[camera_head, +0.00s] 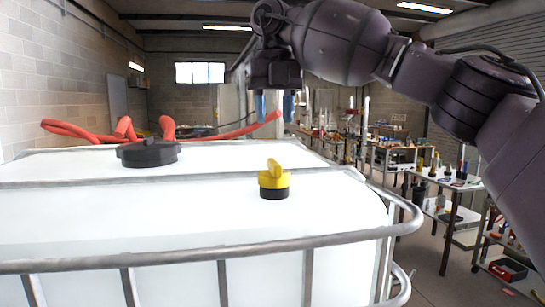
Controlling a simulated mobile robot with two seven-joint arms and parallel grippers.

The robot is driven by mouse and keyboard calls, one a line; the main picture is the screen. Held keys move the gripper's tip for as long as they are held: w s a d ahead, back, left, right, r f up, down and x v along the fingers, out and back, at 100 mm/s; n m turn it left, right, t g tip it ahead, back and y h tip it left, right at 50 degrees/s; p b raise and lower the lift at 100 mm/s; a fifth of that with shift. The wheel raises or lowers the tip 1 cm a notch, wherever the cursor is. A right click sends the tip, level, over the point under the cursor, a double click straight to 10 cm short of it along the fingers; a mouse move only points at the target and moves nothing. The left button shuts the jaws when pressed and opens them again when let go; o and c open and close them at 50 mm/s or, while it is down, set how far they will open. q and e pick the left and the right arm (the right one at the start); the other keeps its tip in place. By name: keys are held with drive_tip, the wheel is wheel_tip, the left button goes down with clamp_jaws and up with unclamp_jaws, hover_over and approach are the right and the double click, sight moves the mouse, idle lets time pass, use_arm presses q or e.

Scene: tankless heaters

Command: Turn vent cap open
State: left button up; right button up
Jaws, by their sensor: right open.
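The yellow vent cap (273,179) sits upright on a black collar on the top of the white tank (170,215). Its raised grip fin points up. My right gripper (274,107) hangs above and behind the cap in the picture, with bluish fingers pointing down and spread apart. It is open, empty and clear of the cap. My right arm comes in from the upper right. My left gripper is not in view.
A large black lid (148,153) sits on the tank left of the cap. A red hose (225,134) lies along the tank's back edge. A metal rail (190,257) runs around the tank's front. Workbenches (440,180) with tools stand at the right.

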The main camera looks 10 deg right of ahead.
sight(274, 161)
wheel_tip(274, 161, down, 9)
idle(0.4)
drive_tip(key=shift+c, duration=0.4)
clamp_jaws()
